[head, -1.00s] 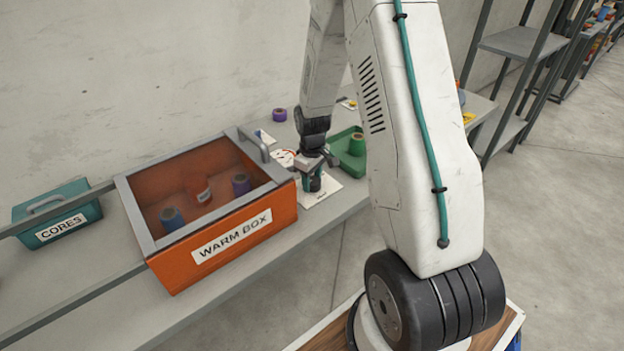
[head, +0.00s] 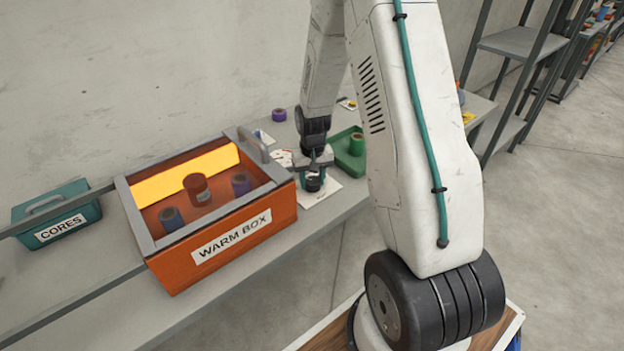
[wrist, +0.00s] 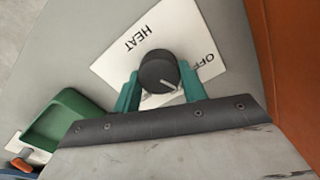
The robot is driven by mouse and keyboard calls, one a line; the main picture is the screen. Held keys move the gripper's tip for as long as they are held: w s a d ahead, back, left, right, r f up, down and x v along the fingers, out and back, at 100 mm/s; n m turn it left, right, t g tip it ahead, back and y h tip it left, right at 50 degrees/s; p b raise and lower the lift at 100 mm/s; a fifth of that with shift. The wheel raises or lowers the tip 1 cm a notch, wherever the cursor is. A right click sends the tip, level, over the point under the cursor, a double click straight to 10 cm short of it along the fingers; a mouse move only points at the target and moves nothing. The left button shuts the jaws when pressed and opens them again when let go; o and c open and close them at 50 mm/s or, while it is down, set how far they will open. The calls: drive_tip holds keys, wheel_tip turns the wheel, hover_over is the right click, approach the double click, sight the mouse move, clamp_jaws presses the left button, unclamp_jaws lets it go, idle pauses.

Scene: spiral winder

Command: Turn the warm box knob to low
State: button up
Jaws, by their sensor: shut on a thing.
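The warm box (head: 233,238) is an orange box with a grey rim and a clear top, on the bench. A panel inside it glows yellow-orange. Its dark round knob (wrist: 158,72) with a pale pointer line stands on a white plate (wrist: 150,40) beside the box. The plate reads HEAT and OFF. In the head view my gripper (head: 314,170) is right of the box.
Spools stand inside the warm box. A green tray (head: 346,163) holding a green spool is just right of my gripper. A teal CORES bin (head: 50,218) is at the left. A purple spool (head: 279,115) stands near the wall. The bench front is clear.

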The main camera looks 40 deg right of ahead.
sight(313, 180)
drive_tip(key=shift+m, duration=2)
drive_tip(key=o, duration=1)
wheel_tip(313, 180, up, 8)
drive_tip(key=shift+f, duration=0.1)
